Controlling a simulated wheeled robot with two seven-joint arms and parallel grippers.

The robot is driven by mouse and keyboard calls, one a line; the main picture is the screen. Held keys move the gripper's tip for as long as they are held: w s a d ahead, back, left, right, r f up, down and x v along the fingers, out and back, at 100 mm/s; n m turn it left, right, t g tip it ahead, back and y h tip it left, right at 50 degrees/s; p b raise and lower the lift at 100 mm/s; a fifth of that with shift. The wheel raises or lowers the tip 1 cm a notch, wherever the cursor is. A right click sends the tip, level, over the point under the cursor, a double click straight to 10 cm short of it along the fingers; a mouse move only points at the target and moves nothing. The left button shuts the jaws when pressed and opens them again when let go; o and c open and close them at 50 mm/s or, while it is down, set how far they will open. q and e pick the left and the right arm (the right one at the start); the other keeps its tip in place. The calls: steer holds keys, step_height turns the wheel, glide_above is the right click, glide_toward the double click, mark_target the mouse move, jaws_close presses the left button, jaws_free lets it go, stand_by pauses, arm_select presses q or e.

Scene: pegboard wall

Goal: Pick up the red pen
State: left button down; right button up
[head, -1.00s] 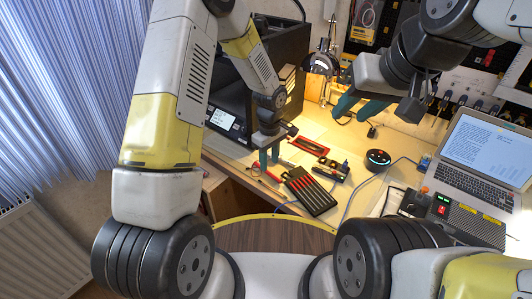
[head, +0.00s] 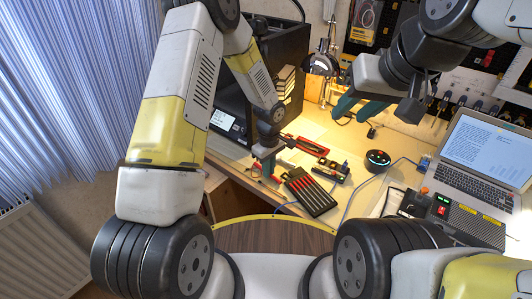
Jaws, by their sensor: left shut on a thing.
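My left gripper (head: 267,164) points down at the front left of the desk, shut on a thin item between its teal fingers. A small red piece, apparently the red pen (head: 275,178), shows at the fingertips; most of it is hidden by the fingers. My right gripper (head: 360,107) is over the back of the desk, its teal fingers apart and empty.
A black case with red strips (head: 310,192) lies just right of the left gripper. A red-edged tray (head: 311,146), a round black speaker (head: 377,160), a laptop (head: 478,165) and a lamp (head: 322,64) stand around. A black printer-like box (head: 285,60) is behind the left arm.

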arm_select(q)
steer(key=shift+r, duration=0.9)
steer(key=shift+s+r, duration=0.2)
steer(key=shift+r, duration=0.3)
steer(key=shift+s+r, duration=0.2)
steer(key=shift+r, duration=0.25)
steer(key=s+a+r, duration=0.1)
steer(key=s+a, duration=0.1)
steer(key=s, duration=1.3)
steer(key=w+a+r+m, duration=0.3)
steer(key=w+a+m, duration=0.2)
steer(key=w+a, duration=0.15)
steer(key=w+a+r+m, duration=0.3)
steer(key=w+a+m, duration=0.15)
steer(key=w, duration=0.25)
steer(key=s+d+f+m, duration=0.4)
steer(key=s+d+f, duration=0.2)
steer(key=s+d, duration=0.25)
glide_above(253, 167)
steer(key=shift+w+d+f, duration=0.1)
steer(key=shift+f, duration=2.15)
steer(key=shift+f, duration=0.1)
